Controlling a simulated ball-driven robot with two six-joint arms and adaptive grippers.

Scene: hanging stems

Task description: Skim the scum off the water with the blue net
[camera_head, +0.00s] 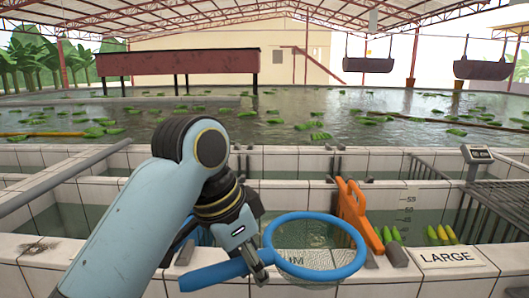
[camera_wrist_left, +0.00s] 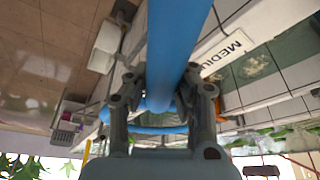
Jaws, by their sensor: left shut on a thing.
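The blue net has a round blue ring (camera_head: 361,255) with pale mesh, and a thick blue handle (camera_head: 210,274). My left gripper (camera_head: 258,268) is shut on the handle close to the ring. In the left wrist view the handle (camera_wrist_left: 178,45) runs between the two fingers (camera_wrist_left: 157,98). The ring overlaps the tank's front tiled wall and the MEDIUM label; whether it touches them I cannot tell. Water (camera_head: 390,222) lies in the tank behind the net. I cannot clearly make out scum on it. My right gripper is not in view.
An orange tool (camera_head: 354,214) stands at the tank wall right of the net. Green and yellow bananas (camera_head: 440,235) are in the water at right, behind the LARGE label (camera_head: 446,257). A metal rack (camera_head: 490,210) and a scale (camera_head: 477,153) stand at far right.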

